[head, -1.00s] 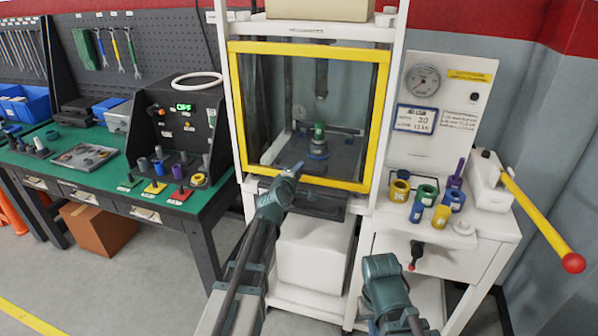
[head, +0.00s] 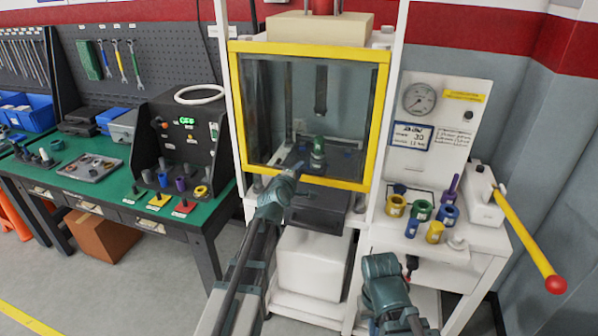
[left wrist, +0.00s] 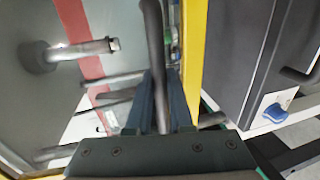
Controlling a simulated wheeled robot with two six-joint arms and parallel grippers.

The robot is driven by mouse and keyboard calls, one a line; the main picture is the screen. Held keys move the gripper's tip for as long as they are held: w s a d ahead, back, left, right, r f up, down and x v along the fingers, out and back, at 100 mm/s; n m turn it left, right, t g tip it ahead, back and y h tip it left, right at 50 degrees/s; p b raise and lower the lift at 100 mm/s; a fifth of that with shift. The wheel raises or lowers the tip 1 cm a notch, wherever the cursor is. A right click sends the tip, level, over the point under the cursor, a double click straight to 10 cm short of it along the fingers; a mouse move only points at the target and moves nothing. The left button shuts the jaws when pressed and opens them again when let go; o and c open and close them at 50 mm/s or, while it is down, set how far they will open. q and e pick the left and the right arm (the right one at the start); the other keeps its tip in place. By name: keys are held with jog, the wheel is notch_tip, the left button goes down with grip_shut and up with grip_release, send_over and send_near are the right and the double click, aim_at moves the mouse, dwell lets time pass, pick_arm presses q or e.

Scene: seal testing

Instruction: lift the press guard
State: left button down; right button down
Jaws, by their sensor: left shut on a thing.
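The press guard (head: 236,110) is a clear pane in a yellow frame on the front of the white press (head: 398,110). In the left wrist view its yellow frame (left wrist: 194,60) runs upright beside my fingers. My left gripper (head: 296,172) is at the guard's lower edge, shut on what looks like a dark bar handle (left wrist: 153,50). The wrist view shows this bar between the fingers; its ends are partly hidden. Behind the pane a green and blue fixture (head: 318,150) stands under the ram (head: 321,90). My right arm shows at the lower right; its fingers do not show.
Colored rings (head: 436,232) stand on the white side bench, beside a pump with a yellow lever (head: 525,238). A gauge (head: 419,97) is on the panel above. A green workbench (head: 115,195) with a black control box (head: 180,135) is at left.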

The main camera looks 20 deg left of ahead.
pick_arm(q)
jog(key=p, duration=1.7)
send_near(304, 112)
jog(key=x, duration=0.5)
jog(key=shift+w+a+r, duration=0.1)
jog(key=shift+w, duration=0.05)
jog(key=c, duration=0.8)
grip_release()
